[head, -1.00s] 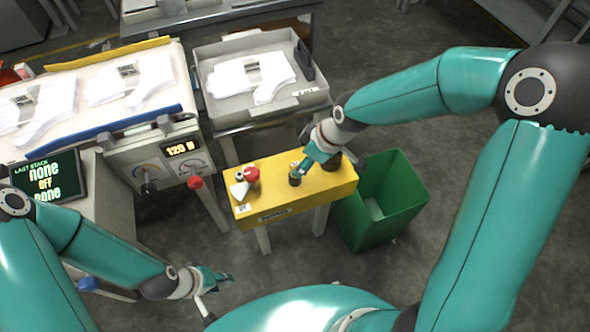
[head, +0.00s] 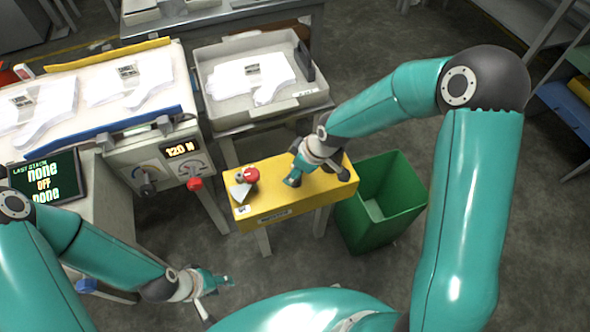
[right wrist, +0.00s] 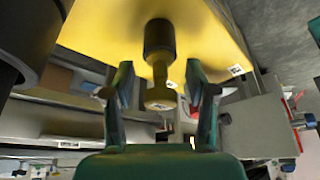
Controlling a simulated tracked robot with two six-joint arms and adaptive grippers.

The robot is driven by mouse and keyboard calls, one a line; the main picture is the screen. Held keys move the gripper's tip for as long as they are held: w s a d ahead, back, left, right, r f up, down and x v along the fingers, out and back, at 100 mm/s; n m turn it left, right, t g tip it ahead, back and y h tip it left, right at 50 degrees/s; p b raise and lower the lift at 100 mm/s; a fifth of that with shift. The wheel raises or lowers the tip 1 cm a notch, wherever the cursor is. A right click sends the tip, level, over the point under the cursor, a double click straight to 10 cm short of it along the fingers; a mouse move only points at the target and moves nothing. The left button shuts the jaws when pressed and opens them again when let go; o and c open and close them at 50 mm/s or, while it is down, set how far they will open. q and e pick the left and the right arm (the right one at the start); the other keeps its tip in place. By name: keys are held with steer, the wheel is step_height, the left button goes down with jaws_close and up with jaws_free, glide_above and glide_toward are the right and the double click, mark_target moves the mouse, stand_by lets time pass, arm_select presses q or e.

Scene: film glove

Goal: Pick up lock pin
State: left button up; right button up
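The lock pin (right wrist: 160,72), as I take it, shows in the right wrist view with a dark thick part, a narrow brass-coloured shaft and a wider brass end. It is at the yellow stand (head: 272,212), whose surface also fills the top of the right wrist view (right wrist: 105,30). My right gripper (right wrist: 159,85) is open, one finger on each side of the pin, with gaps visible. In the head view my right gripper (head: 312,170) is over the stand and hides the pin. My left gripper (head: 218,294) is open and empty at the lower left, away from the stand.
A red-topped item (head: 249,176) and a light wedge-shaped piece (head: 239,192) are at the stand's left end. A green bin (head: 407,205) stands right of it. A grey tray (head: 220,88) of white film gloves is behind. A machine with a 120 display (head: 180,149) is left.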

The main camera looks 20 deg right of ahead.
steer(key=c, duration=0.9)
